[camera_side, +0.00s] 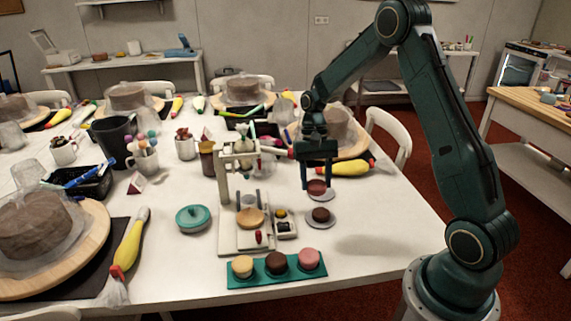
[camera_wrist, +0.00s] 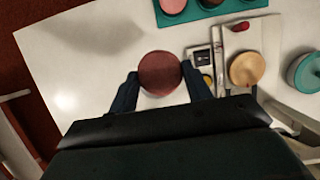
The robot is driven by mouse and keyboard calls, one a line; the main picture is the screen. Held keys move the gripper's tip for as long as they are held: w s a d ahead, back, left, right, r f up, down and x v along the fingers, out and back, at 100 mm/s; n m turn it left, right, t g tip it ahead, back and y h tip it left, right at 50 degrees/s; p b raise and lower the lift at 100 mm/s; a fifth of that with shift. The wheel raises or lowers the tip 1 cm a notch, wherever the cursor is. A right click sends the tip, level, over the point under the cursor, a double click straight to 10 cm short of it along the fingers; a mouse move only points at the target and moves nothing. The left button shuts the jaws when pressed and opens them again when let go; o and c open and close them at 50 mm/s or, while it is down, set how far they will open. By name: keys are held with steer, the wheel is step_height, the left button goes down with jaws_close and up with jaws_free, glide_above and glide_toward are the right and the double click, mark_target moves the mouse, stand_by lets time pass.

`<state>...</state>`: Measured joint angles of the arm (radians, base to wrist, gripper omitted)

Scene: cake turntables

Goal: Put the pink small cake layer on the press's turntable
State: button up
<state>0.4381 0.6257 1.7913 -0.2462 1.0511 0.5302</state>
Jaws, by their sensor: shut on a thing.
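My gripper (camera_side: 317,184) is shut on a dark reddish round layer (camera_wrist: 160,73), with one finger on each side of it. In the side view the layer (camera_side: 317,188) hangs right of the press. A pink small cake layer (camera_side: 309,257) sits at the right end of a teal tray (camera_side: 243,281), beside a brown one and a cream one. The tray's pink layer (camera_wrist: 173,5) is cut by the top edge of the wrist view. The press (camera_side: 225,198) stands left of my gripper. A tan layer (camera_side: 250,218) covers the middle of its turntable.
A small brown layer (camera_side: 321,214) on a pale plate is below my gripper. A teal lidded round thing (camera_side: 193,217) stands left of the press. Cups, utensils and large wrapped cakes crowd the back and left. The front right table is clear.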

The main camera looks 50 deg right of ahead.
steer(key=w+a+f+n+h, duration=0.1)
steer(key=a+f+n, duration=0.1)
steer(key=a+n, duration=0.2)
steer(key=w+a+f+n+g+h, duration=0.1)
steer(key=a+n, duration=0.3)
steer(key=a, duration=0.5)
steer(key=shift+w+a+f+n+g+h, duration=0.2)
steer(key=shift+w+f+n+g+h, duration=0.1)
steer(key=shift+f+n+h, duration=0.15)
steer(key=w+d+n+t+h, duration=0.2)
steer(key=w+n+t+h, duration=0.1)
steer(key=w+n, duration=1)
steer(key=shift+w+d+h, duration=0.3)
steer(key=shift+d+h, duration=0.05)
steer(key=shift+h, duration=0.2)
steer(key=shift+f+n, duration=0.1)
steer(key=shift+n, duration=0.15)
